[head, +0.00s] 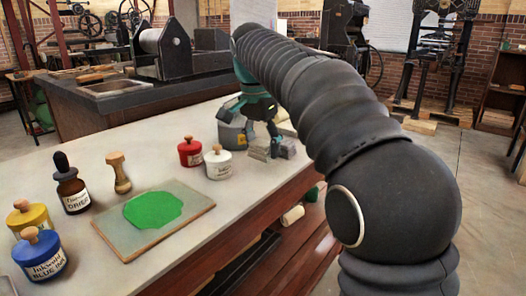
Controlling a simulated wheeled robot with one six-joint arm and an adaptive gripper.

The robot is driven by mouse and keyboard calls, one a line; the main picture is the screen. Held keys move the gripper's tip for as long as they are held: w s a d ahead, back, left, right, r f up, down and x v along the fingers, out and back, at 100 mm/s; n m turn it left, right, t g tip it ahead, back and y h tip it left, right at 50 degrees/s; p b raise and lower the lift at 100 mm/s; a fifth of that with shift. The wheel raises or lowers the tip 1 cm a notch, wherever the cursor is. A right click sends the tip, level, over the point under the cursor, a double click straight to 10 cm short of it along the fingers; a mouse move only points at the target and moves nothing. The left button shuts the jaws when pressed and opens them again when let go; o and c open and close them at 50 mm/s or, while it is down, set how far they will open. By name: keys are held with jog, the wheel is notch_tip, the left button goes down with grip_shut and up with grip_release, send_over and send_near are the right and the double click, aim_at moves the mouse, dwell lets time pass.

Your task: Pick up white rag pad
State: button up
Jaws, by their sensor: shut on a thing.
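My gripper (262,131), dark with teal parts, is at the far end of the bench, pointing down. It is shut on what looks like the white rag pad (286,128). Only a pale part of the pad shows, at the right of the fingers, and my arm hides the rest. The fingertips are small and dark here, so the exact hold is hard to see, and I cannot tell whether the pad is clear of the bench.
Grey metal blocks (261,150) and a grey round tin (233,134) stand close to the gripper. A white jar (218,163), a red jar (190,152) and a slab with green ink (120,236) are nearer. Bottles stand at the left.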

jog(key=s+d+r, duration=0.5)
jog(key=d+r, duration=0.3)
jog(key=d, duration=0.2)
jog(key=shift+s+d+r, duration=0.15)
jog(key=shift+d, duration=0.05)
